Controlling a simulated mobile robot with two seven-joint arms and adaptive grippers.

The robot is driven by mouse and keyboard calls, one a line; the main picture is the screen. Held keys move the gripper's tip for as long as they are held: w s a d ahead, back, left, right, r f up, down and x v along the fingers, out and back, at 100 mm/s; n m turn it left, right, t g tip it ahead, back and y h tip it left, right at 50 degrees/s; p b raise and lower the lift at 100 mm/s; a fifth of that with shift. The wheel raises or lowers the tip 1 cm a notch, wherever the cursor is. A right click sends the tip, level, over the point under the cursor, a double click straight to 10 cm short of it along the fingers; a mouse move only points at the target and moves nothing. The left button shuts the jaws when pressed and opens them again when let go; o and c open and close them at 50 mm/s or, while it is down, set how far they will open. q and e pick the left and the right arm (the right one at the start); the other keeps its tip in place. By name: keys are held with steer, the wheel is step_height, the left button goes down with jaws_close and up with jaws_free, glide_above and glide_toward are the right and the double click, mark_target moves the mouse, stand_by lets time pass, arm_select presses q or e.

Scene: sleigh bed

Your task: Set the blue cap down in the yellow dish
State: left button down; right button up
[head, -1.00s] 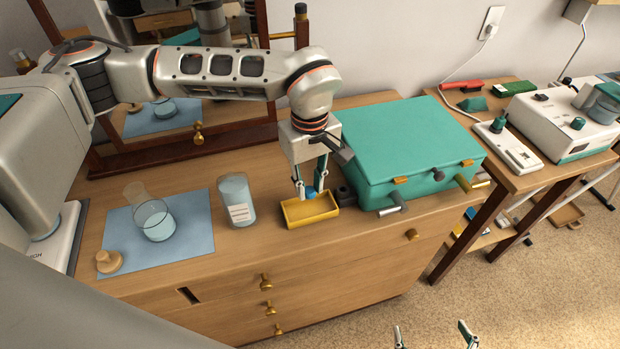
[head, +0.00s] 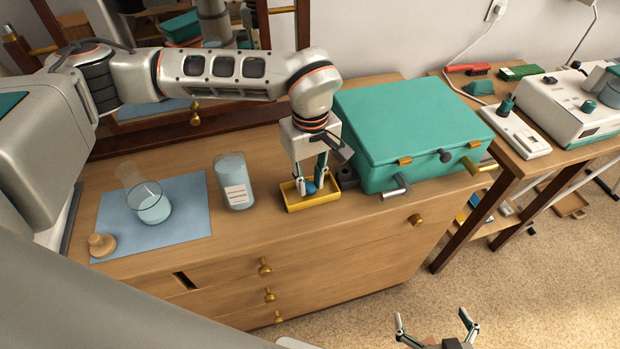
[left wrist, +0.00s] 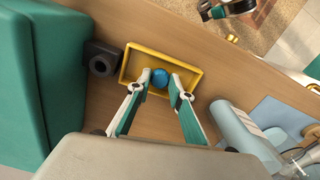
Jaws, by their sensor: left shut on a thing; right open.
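The blue cap (left wrist: 160,78) is between the fingertips of my left gripper (left wrist: 158,84), which is shut on it. In the head view the cap (head: 310,187) shows low between the fingers, inside the outline of the yellow dish (head: 325,197). The dish (left wrist: 190,69) is a shallow rectangular tray on the wooden dresser top. I cannot tell whether the cap touches the dish floor. My right gripper (head: 437,325) is open and empty, at the bottom of the head view, away from the dresser.
A teal case (head: 410,125) stands right of the dish, with a dark block (left wrist: 101,60) between them. A labelled bottle (head: 235,181) stands left of the dish. A beaker (head: 150,205) and a tan stopper (head: 101,245) are on a blue mat (head: 185,228).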

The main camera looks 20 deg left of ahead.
arm_select(q)
steer(key=shift+f+b, duration=0.35)
steer(key=shift+f, duration=0.25)
steer(key=c, duration=1.7)
jaws_free()
step_height(320, 180, up, 12)
steer(key=shift+r, duration=0.1)
